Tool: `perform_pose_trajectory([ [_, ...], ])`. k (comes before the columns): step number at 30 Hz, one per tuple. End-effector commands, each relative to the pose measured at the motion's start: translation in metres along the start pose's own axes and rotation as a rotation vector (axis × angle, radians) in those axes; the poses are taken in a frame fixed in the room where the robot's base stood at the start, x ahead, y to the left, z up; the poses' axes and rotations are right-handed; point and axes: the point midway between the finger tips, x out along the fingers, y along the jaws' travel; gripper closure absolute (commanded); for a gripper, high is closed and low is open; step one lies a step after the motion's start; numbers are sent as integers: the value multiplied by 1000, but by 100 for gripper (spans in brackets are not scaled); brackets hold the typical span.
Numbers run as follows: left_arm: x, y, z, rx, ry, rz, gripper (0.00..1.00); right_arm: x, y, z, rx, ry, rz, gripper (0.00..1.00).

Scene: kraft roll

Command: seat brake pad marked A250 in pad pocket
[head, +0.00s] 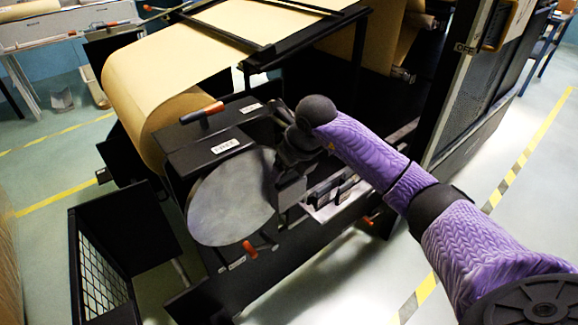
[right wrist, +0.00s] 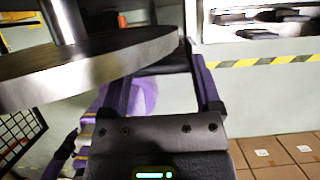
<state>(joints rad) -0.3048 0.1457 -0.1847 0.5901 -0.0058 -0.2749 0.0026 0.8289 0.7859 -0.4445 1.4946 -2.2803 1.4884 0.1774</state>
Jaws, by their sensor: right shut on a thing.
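My right gripper (head: 288,188) hangs from the purple arm close to the right edge of the grey metal disc (head: 230,200). In the right wrist view its two fingers (right wrist: 172,62) are shut on a dark flat block, which looks like a brake pad (right wrist: 160,68). Its marking does not show. The disc's rim (right wrist: 120,65) lies just left of and above the fingers in that view. In the head view the gripper and wrist hide the held pad, and I cannot make out the pad pocket. My left gripper is not in view.
A rack (head: 338,198) with several dark upright pieces lies right of the disc. The kraft roll (head: 150,110) is at the back left. A black mesh-sided bin (head: 120,240) stands front left.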

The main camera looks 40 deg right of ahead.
Motion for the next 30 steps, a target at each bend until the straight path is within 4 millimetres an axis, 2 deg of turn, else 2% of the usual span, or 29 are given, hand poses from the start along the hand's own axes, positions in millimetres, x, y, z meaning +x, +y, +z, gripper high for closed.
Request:
perform_pose_trajectory([
  [13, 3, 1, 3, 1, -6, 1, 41, 6, 0, -3, 0, -1, 0, 100],
  [14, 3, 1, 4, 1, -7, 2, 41, 6, 0, -3, 0, -1, 0, 12],
  [15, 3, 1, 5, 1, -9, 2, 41, 6, 0, -3, 0, 0, 0, 4],
  [16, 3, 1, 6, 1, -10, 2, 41, 6, 0, -3, 0, 0, 0, 0],
  [23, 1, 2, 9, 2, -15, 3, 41, 3, 0, -2, 0, -1, 0, 0],
  [26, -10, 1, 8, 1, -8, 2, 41, -16, -1, -1, -1, -3, -3, 0],
  [30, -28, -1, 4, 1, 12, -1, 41, -56, -1, 0, -2, -4, -4, 0],
])
